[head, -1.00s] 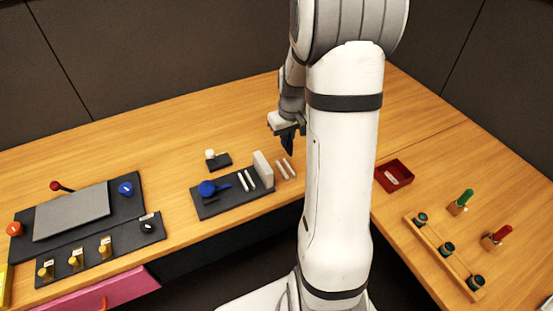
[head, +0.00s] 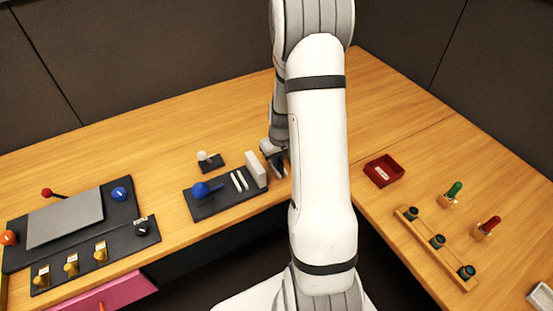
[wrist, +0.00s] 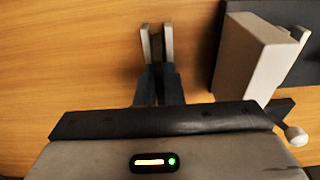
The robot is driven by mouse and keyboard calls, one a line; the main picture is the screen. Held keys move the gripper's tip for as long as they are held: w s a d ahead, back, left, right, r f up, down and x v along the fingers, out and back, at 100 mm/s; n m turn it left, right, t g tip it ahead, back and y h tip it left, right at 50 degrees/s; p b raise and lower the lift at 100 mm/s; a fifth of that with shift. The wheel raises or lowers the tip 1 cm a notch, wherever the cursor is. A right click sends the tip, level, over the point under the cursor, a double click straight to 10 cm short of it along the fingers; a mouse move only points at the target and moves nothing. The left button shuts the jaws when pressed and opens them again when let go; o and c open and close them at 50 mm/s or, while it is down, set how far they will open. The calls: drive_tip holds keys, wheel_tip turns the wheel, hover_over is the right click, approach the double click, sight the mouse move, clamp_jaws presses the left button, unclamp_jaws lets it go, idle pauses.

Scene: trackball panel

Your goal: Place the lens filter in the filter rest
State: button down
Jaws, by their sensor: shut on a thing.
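My gripper (head: 279,170) is low at the desk, just right of the pale block, and partly behind my own arm in the head view. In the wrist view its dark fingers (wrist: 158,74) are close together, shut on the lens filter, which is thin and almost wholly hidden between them.
The pale block (wrist: 251,58) stands close to the right of the fingers in the wrist view, at the end of a dark board (head: 212,206) with a blue knob (head: 199,189). A red tray (head: 383,171) is to the right. Open wood lies behind.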

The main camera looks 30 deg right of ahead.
sight(280, 160)
drive_tip(key=shift+f, duration=0.2)
drive_tip(key=c, duration=1.6)
unclamp_jaws()
drive_tip(key=shift+r, duration=0.1)
drive_tip(key=shift+o, duration=0.2)
wheel_tip(280, 160, up, 12)
drive_tip(key=s, duration=0.1)
drive_tip(key=s+a+r, duration=0.6)
drive_tip(key=s+a, duration=0.1)
drive_tip(key=s, duration=0.2)
drive_tip(key=s+a+r+t, duration=0.1)
drive_tip(key=s+a+r, duration=0.5)
drive_tip(key=s, duration=0.3)
drive_tip(key=shift+s+a+r+t+b, duration=0.2)
drive_tip(key=shift+a+t+b, duration=0.1)
drive_tip(key=shift+a, duration=0.4)
